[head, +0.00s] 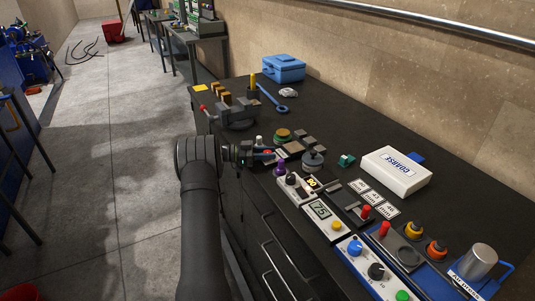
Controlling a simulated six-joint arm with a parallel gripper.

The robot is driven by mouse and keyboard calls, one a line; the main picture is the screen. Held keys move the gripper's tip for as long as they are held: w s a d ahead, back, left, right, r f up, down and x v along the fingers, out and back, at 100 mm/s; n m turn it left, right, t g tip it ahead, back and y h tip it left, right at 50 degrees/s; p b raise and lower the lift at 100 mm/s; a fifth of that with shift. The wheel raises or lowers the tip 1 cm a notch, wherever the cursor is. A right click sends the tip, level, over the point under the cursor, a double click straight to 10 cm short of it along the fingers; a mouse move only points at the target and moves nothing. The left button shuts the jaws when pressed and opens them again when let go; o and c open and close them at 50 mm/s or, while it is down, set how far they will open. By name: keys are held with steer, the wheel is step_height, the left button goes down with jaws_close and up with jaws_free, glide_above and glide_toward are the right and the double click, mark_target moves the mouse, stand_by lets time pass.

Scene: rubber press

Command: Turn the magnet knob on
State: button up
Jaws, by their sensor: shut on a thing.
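My gripper (268,155) is over the near left edge of the black bench in the head view. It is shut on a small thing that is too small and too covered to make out. A purple knob-shaped piece (279,168) is just below and beside the fingertips. I cannot tell which knob is the magnet knob, or whether the gripper touches any.
A white case (396,172) lies behind. A vise (236,113) stands farther back.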

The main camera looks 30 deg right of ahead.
steer(key=o, duration=1)
steer(key=shift+c, duration=0.2)
steer(key=v, duration=1.7)
steer(key=shift+a, duration=0.2)
